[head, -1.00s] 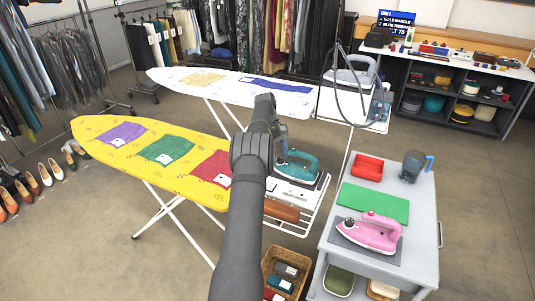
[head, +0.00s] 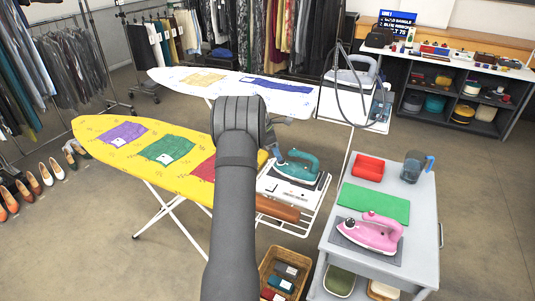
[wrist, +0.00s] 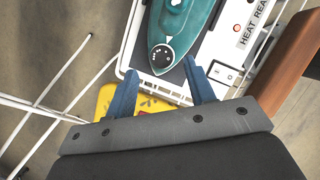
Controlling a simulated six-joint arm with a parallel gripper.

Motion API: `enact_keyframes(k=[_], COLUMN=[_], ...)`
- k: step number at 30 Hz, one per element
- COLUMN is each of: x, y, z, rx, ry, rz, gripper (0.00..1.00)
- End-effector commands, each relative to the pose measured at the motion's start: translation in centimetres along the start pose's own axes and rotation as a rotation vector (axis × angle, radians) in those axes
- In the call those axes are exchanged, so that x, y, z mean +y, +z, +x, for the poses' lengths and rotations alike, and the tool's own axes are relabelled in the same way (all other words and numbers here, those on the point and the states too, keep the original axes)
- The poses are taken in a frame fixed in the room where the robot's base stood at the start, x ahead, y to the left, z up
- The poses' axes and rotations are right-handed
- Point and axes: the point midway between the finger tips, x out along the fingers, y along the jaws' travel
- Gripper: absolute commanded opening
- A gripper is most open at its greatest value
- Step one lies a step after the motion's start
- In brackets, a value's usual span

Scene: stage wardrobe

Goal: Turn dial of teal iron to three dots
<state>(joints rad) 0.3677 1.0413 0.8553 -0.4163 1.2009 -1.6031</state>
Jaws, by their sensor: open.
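The teal iron (head: 297,167) rests on a dark pad on the white iron rest (head: 275,189) at the end of the yellow ironing board. In the wrist view the teal iron (wrist: 180,22) is at top centre, and its round dark dial (wrist: 162,57) with pale marks faces me. The marks are too small to read, so I cannot tell the setting. My gripper (wrist: 159,66) is open and empty. Its blue fingers appear on either side of the dial, apart from it. In the head view my arm hides most of the gripper.
A grey iron (head: 350,76) stands behind. A basket (head: 284,272) is below.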

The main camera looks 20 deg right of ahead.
Motion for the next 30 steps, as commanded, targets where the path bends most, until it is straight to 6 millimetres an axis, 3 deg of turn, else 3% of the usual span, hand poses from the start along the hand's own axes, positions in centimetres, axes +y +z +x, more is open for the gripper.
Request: enact_keyframes(k=[21,30], x=[0.1,-1.9], y=[0.0,0.4], z=[-14.5,-14.6], rx=[0.001,0.043], ry=[0.0,0.003], rz=[0.004,0.296], gripper=[0.49,0.49])
